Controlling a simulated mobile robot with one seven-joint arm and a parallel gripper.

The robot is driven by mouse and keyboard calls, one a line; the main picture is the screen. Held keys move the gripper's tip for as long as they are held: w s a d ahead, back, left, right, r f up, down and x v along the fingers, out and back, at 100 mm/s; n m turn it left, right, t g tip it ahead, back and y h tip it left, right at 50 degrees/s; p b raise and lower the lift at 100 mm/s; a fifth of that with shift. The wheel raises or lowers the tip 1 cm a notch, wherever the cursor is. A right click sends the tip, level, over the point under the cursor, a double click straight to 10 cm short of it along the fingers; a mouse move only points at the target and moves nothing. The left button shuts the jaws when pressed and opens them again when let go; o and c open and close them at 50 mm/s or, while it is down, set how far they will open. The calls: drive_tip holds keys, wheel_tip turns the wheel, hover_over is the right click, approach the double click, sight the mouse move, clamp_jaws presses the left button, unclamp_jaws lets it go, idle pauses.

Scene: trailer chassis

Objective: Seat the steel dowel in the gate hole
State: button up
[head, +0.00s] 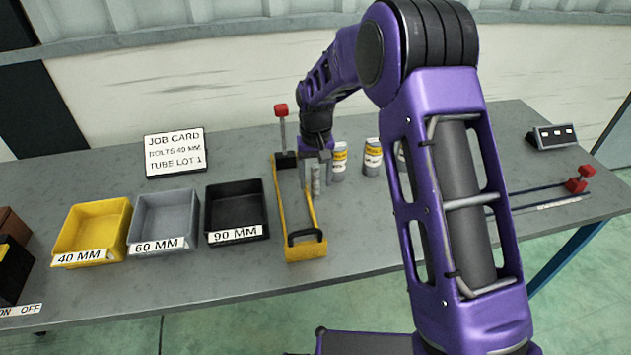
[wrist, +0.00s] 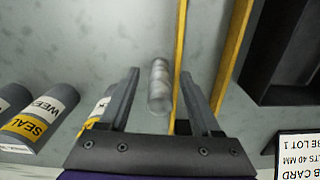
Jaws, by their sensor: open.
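The steel dowel (wrist: 160,88) is a short silver cylinder, seen between the fingers of my gripper (wrist: 161,75) in the wrist view. The two fingers are apart, with a visible gap on each side of it. In the head view the dowel (head: 316,180) appears upright just below my gripper (head: 318,157), beside the yellow frame. The yellow frame (head: 306,250) has a black handle at its near end and a red-topped lever (head: 282,112) at its far end. I cannot make out the gate hole in either view.
Labelled cans (head: 339,162) stand close right of my gripper. Yellow (head: 128,215), grey (head: 193,205) and black (head: 265,200) bins sit left of the frame. A job card (head: 174,152) stands behind them. A rail with a red clamp (head: 579,180) lies far right.

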clamp_jaws()
drive_tip(key=shift+r, duration=0.15)
idle(0.4)
